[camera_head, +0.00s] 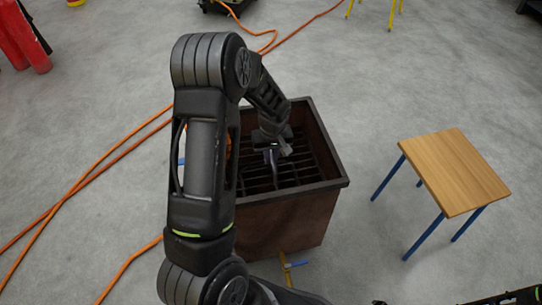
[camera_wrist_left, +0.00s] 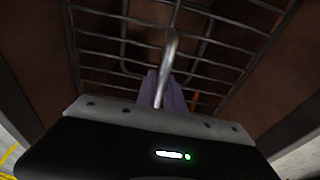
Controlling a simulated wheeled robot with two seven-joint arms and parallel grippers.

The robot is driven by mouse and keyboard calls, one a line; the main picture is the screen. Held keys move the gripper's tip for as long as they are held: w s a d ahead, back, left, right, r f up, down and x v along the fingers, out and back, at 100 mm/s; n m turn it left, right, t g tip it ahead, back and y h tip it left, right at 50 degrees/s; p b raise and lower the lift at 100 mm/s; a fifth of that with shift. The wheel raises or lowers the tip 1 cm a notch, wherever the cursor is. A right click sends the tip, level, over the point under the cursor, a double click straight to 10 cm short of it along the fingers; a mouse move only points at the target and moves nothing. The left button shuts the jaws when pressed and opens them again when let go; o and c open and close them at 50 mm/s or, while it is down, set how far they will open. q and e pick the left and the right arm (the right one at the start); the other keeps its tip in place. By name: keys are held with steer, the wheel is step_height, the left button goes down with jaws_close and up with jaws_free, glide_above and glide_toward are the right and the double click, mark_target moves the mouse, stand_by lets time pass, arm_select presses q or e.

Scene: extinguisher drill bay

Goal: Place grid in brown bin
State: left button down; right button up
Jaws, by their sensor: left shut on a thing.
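The brown bin (camera_head: 290,222) stands on the floor in the middle of the head view, open at the top. The dark wire grid (camera_head: 300,165) is inside the bin's opening, with its bars showing between the walls. My left gripper (camera_head: 272,157) reaches down into the bin and is shut on the grid. In the left wrist view the grid (camera_wrist_left: 232,46) lies ahead of the fingers (camera_wrist_left: 163,92), with the brown bin walls around it. My left arm hides the bin's left side. Whether the grid rests on the bin's bottom cannot be told. My right gripper does not show.
A small wooden table (camera_head: 455,172) with blue legs stands right of the bin. Orange hoses (camera_head: 85,180) run across the floor at left. Red cylinders (camera_head: 22,38) stand at the far left. The floor between bin and table is clear.

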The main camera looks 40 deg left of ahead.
arm_select(q)
steer(key=c, duration=1.9)
jaws_free()
steer(key=shift+f, duration=0.15)
steer(key=o, duration=0.4)
steer(key=shift+o, duration=0.2)
steer(key=shift+r, duration=0.25)
step_height(320, 180, up, 12)
steer(key=s+d+p, duration=0.1)
steer(key=p, duration=0.1)
steer(key=shift+d+f+p, duration=0.15)
steer(key=shift+d+p, duration=0.05)
steer(key=shift+p, duration=0.15)
